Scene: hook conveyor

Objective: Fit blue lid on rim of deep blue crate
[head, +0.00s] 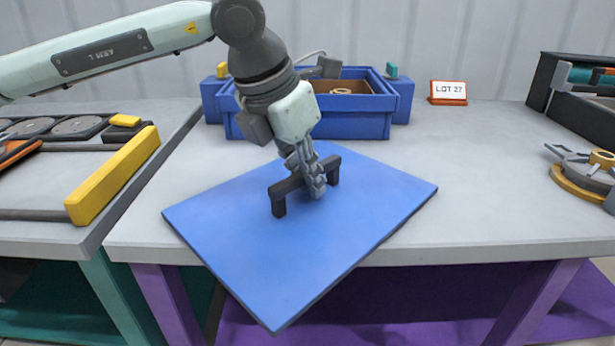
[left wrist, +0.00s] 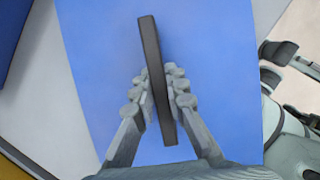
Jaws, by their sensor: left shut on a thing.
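The blue lid (head: 240,245) is a flat panel with a dark bar handle (head: 279,203). My left gripper (head: 318,190) is shut on the handle, and its fingers lie on both sides of the bar in the left wrist view (left wrist: 160,90). The lid is turned askew to the table, and its near corner reaches out past the front edge. The deep blue crate (head: 360,127) stands behind the lid, open at the top; my wrist hides part of its left side. Parts that look like my right arm (left wrist: 290,140) show at the right of the left wrist view; its jaw state is unclear.
The crate holds a gold ring (head: 341,91) on a brown surface. A LOT 27 sign (head: 448,92) stands to its right. A yellow bar (head: 115,175) lies on the left bench. Metal parts (head: 582,178) and a black bin (head: 572,98) are at the right. The table's right middle (head: 490,165) is clear.

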